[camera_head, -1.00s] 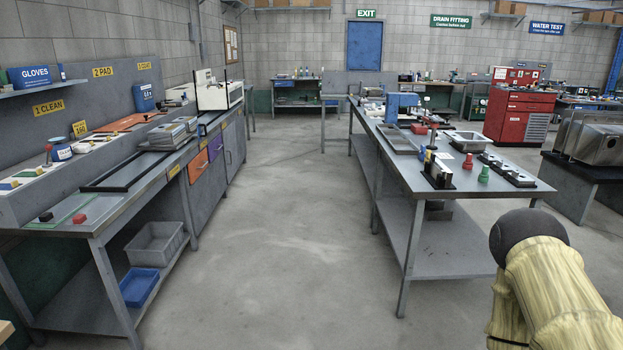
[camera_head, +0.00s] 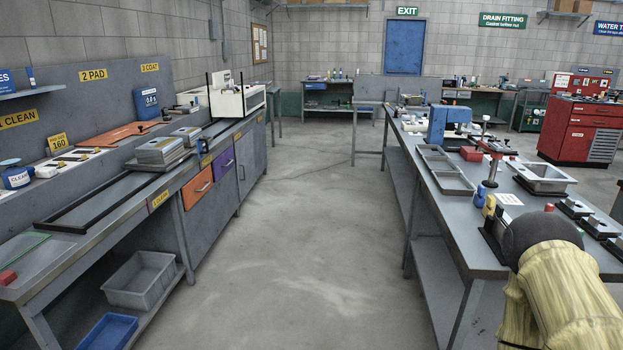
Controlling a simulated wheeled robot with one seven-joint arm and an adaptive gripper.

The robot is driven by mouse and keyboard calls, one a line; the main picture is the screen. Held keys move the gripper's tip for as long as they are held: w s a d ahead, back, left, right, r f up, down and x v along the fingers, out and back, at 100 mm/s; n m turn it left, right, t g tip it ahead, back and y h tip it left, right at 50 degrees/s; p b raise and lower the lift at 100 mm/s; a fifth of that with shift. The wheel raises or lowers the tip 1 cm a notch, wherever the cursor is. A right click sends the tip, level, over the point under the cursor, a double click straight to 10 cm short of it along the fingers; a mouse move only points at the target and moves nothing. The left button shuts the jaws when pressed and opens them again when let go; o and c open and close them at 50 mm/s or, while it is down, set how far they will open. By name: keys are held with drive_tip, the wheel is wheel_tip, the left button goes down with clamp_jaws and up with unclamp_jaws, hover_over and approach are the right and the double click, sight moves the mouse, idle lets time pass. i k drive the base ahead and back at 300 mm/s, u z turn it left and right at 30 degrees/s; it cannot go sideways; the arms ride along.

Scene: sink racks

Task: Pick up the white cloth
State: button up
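I cannot make out a white cloth for certain. A section of my arm in a yellowish sleeve with a dark rounded end shows at the lower right, in front of the right bench. My gripper is not visible, so its state and contents are hidden.
A clear concrete aisle (camera_head: 305,235) runs between the left bench and the right bench (camera_head: 455,225). Grey (camera_head: 140,280) and blue (camera_head: 108,332) bins sit on the left lower shelf. A red cabinet (camera_head: 580,132) stands at the back right.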

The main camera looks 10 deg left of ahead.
sight(44, 173)
drive_tip(key=u, duration=0.2)
drive_tip(key=i, duration=1.65)
drive_tip(key=u, duration=0.8)
drive_tip(key=i, duration=1.6)
drive_tip(key=u, duration=1.7)
drive_tip(key=i, duration=1.3)
drive_tip(key=u, duration=0.55)
